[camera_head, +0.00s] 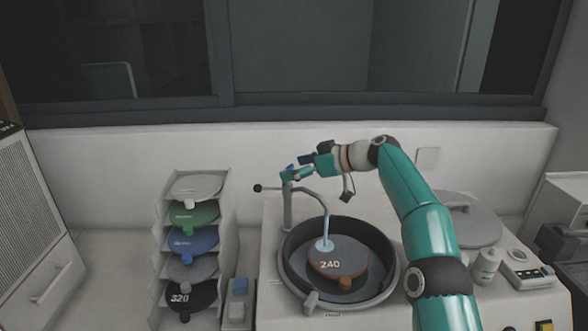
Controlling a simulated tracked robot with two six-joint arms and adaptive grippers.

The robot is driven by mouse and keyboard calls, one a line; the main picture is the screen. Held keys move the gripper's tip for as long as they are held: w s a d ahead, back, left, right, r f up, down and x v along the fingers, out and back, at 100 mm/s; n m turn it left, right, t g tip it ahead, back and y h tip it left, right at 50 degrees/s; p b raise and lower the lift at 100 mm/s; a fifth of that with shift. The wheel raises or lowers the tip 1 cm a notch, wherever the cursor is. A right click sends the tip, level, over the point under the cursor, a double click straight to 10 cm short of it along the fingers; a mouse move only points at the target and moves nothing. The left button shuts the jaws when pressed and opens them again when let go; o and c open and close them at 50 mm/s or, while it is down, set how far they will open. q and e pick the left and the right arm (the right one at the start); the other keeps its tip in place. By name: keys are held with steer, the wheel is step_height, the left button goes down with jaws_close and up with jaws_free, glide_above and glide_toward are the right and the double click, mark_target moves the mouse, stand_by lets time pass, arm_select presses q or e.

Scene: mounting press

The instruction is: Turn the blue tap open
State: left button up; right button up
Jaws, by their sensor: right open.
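The tap (288,208) is a grey post behind the round basin, with a curved spout reaching over it. A lever with a black knob (258,188) points left from its top. A blue-teal piece at the tap's top merges with my fingers, so I cannot tell tap from gripper there. A pale blue streak (326,232), looking like water, runs from the spout's end down to the brown disc marked 240 (350,256). My right gripper (294,172) is open at the top of the tap; contact is unclear. My left gripper is out of view.
The black-rimmed basin (287,270) sits in a pale machine. A rack of coloured discs (227,205) stands to the left. A round grey lid (470,222), a white bottle (486,264) and a small meter (524,262) are on the right. A wall and window are behind.

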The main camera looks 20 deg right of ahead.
steer(key=v, duration=1.1)
steer(key=shift+s+d, duration=0.25)
